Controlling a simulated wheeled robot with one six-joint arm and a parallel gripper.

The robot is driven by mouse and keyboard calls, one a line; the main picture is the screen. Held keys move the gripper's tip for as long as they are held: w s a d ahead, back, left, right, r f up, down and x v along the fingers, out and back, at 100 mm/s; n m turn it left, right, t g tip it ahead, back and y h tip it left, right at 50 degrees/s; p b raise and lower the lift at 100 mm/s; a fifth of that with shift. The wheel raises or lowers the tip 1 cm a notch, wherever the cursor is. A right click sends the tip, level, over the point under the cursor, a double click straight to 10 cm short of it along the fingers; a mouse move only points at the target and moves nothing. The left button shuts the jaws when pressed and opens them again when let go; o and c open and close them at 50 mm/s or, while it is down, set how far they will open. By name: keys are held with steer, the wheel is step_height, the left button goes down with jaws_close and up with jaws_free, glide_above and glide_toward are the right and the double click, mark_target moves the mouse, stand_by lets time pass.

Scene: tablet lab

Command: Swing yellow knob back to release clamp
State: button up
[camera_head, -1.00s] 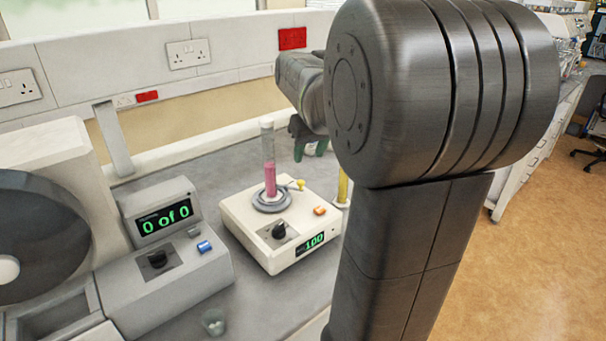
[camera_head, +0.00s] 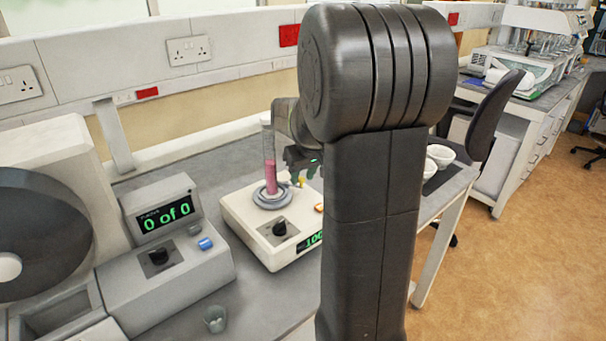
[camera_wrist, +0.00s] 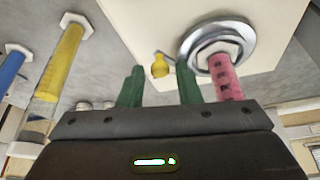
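The yellow knob (camera_head: 301,181) sits on a short lever at the right side of the grey clamp ring (camera_head: 260,199) on the cream tester. The ring surrounds the base of an upright clear cylinder (camera_head: 269,150) holding pink material. My gripper (camera_head: 303,160) is right beside the knob, partly hidden behind my arm. In the wrist view, its green fingers (camera_wrist: 160,78) are open and empty, with the knob (camera_wrist: 160,67) showing between their tips. I cannot tell whether they touch it. The pink-filled cylinder (camera_wrist: 226,77) and ring (camera_wrist: 242,40) are just right of the fingers.
The cream tester (camera_head: 240,222) has a black dial (camera_head: 280,228) and a green display (camera_head: 312,240). A grey counter unit (camera_head: 190,290) stands left. White bowls (camera_head: 440,154) stand right of my arm.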

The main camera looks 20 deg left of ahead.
jaws_close()
steer(key=shift+s+a+m+t+h+b, duration=0.15)
steer(key=shift+s+m+t+h+b, duration=0.3)
steer(key=shift+m, duration=0.75)
steer(key=shift+s, duration=0.1)
steer(key=shift+o, duration=1.5)
jaws_free()
steer(key=shift+r, duration=0.1)
steer(key=v, duration=1.3)
steer(key=shift+d+r, duration=0.25)
steer(key=shift+r, duration=0.05)
steer(key=shift+f, duration=0.1)
steer(key=x, duration=1.3)
steer(key=shift+a+f, duration=0.25)
steer(key=shift+f, duration=0.1)
